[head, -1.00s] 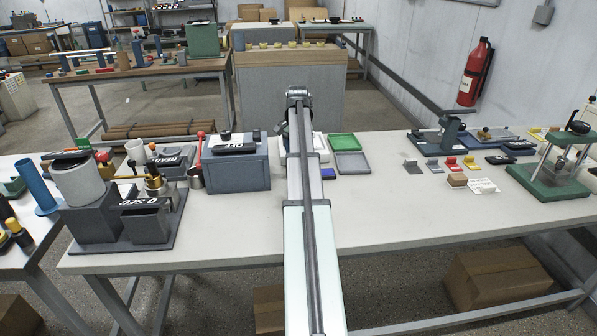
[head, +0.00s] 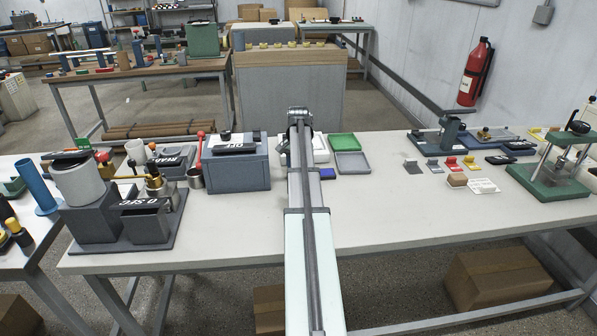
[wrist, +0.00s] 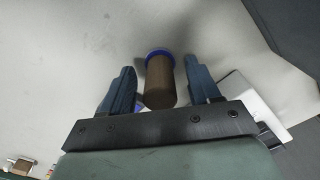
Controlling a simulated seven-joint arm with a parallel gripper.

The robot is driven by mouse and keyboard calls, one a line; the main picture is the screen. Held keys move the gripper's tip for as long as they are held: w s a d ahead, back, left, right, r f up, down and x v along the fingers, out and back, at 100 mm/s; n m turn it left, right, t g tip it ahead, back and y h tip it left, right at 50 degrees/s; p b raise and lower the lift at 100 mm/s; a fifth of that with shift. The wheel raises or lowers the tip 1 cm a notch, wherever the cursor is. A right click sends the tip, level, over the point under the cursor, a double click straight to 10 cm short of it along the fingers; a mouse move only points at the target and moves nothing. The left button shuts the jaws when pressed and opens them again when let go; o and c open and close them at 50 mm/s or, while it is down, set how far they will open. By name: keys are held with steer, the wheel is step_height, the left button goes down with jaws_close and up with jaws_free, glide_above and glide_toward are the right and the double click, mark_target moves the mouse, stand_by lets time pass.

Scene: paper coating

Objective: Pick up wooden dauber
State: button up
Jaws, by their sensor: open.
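The wooden dauber, a brown cylinder with a blue rim at its far end, shows in the wrist view (wrist: 160,82). It is between the two fingers of my gripper (wrist: 160,88), with gaps visible on both sides. My gripper is open and its fingers do not appear to touch the dauber. In the head view my own arm hides the gripper, and I cannot make out the dauber there. A small blue piece (head: 328,173) shows just right of my arm; I cannot tell whether it belongs to the dauber.
A blue-grey box (head: 238,170) marked OFF stands left of my arm. A white block (wrist: 250,98) is close to the right finger. A green tray (head: 343,142) and a grey tray (head: 351,163) lie to the right. The table's front middle (head: 400,215) is clear.

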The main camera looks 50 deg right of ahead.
steer(key=c, duration=1.1)
steer(key=shift+r, duration=0.1)
